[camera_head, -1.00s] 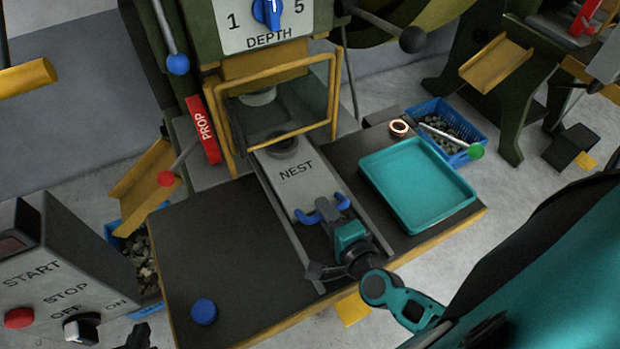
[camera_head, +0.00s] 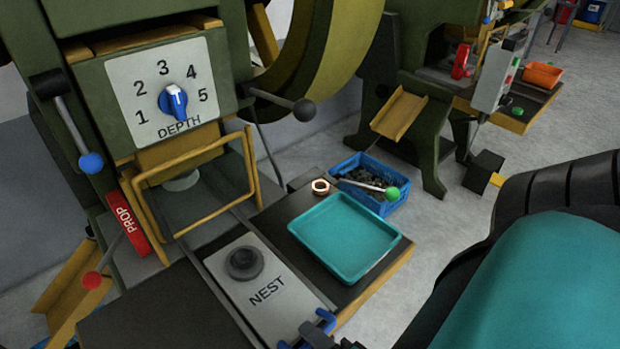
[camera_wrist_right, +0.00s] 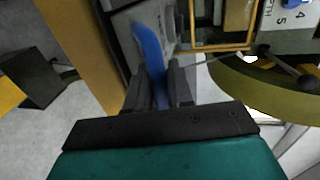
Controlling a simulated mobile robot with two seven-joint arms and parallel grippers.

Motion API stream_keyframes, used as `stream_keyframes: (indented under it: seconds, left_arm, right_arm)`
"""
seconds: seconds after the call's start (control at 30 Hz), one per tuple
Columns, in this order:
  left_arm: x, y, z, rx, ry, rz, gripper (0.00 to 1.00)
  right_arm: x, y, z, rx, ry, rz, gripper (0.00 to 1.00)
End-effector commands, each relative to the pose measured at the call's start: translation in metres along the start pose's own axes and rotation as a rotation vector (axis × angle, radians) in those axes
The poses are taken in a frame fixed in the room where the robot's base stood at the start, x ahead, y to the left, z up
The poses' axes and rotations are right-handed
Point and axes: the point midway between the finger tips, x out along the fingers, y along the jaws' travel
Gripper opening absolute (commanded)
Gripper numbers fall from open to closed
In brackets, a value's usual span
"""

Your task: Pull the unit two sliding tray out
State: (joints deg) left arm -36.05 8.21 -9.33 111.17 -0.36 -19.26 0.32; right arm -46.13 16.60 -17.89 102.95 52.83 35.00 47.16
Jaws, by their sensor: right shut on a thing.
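The sliding tray (camera_head: 290,315) is a grey plate marked NEST with a dark round nest (camera_head: 243,262) on it. It lies in its rails on the dark bench, and the nest is out in front of the yellow guard frame (camera_head: 150,215). Its blue handle (camera_head: 322,322) is at the bottom edge of the head view and also shows in the right wrist view (camera_wrist_right: 150,50). My right gripper (camera_wrist_right: 163,88) is shut on this handle; in the head view only a little of it shows. My left gripper is not in view.
A teal tray (camera_head: 345,237) lies on the bench to the right, with a copper ring (camera_head: 320,187) behind it. A blue crate (camera_head: 372,183) of dark pieces stands beyond. A red PROP bar (camera_head: 128,224) stands left of the guard. Another press is at the back right.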

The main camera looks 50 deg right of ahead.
Motion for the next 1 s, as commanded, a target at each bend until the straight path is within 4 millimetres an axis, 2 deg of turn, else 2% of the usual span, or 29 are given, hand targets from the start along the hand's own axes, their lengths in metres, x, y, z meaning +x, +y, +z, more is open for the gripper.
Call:
stream_keyframes:
  seconds: [0.23, 0.27, 0.43, 0.7, 0.83, 0.97, 1.0]
  left_arm:
    - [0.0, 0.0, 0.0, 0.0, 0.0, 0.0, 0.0]
    - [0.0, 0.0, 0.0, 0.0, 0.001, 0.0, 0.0]
    - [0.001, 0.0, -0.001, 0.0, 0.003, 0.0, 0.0]
    - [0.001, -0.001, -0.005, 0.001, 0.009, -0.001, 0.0]
    - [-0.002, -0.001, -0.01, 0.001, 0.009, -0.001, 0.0]
    - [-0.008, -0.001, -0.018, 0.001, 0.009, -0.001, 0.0]
    - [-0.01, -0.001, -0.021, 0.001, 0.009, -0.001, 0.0]
  right_arm:
    - [0.0, 0.0, 0.0, 0.0, 0.0, 0.0, 0.0]
    - [0.0, 0.0, 0.0, 0.0, 0.0, 0.0, 0.23]
    - [0.0, 0.0, 0.0, 0.0, 0.0, 0.0, 0.39]
    - [0.0, -0.002, 0.0, 0.0, 0.001, 0.0, 0.39]
    - [-0.004, -0.015, 0.0, 0.001, 0.001, 0.0, 0.39]
    - [-0.009, -0.044, 0.0, 0.002, 0.003, -0.006, 0.39]
    - [-0.011, -0.054, 0.0, 0.004, 0.004, -0.008, 0.5]
